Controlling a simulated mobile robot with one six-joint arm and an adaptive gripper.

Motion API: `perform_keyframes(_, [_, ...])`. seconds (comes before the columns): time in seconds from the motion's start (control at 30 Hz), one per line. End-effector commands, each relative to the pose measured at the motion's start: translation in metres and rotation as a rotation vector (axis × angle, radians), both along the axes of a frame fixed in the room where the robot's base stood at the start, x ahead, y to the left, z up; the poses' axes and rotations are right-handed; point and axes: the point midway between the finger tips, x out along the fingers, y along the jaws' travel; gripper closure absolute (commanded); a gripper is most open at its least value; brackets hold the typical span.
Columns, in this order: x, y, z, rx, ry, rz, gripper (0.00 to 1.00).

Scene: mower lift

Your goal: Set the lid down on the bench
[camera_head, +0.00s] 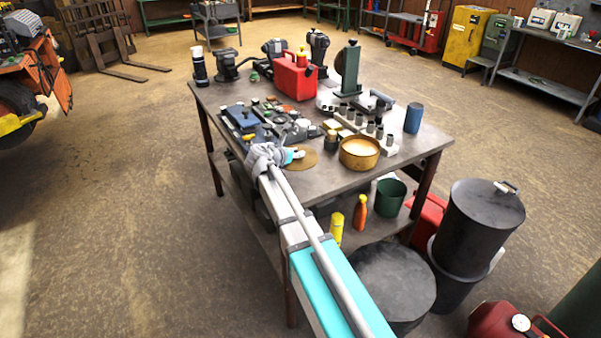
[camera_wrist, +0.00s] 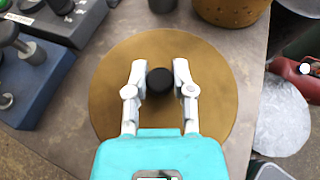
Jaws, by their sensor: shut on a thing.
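The lid is a flat, round, brass-brown disc (camera_head: 308,159) near the bench's front edge, left of the brass pot. In the wrist view the lid (camera_wrist: 110,88) fills the middle, with a black knob (camera_wrist: 160,82) at its centre. My gripper (camera_wrist: 160,70) is shut on that knob, one pale finger on each side. In the head view my gripper (camera_head: 293,155) hides part of the lid. The lid looks level and close to the bench top (camera_head: 425,150); I cannot tell whether it touches.
The open brass pot (camera_head: 360,153) stands right of the lid. A rack of dark cylinders (camera_head: 372,130) is behind it, and a blue can (camera_head: 413,118) is farther right. Blue and grey tool trays (camera_head: 245,116) crowd the left. A red jerrycan (camera_head: 294,77) stands farther back.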

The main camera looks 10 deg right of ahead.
Motion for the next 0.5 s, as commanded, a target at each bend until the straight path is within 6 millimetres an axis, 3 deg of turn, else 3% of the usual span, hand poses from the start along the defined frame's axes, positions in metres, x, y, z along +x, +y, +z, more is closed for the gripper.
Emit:
perform_keyframes(0.13, [-0.0010,-0.0093,-0.0144,0.000,0.000,-0.001,1.00])
perform_keyframes(0.5, [-0.0009,-0.0133,-0.0163,-0.001,0.001,0.000,1.00])
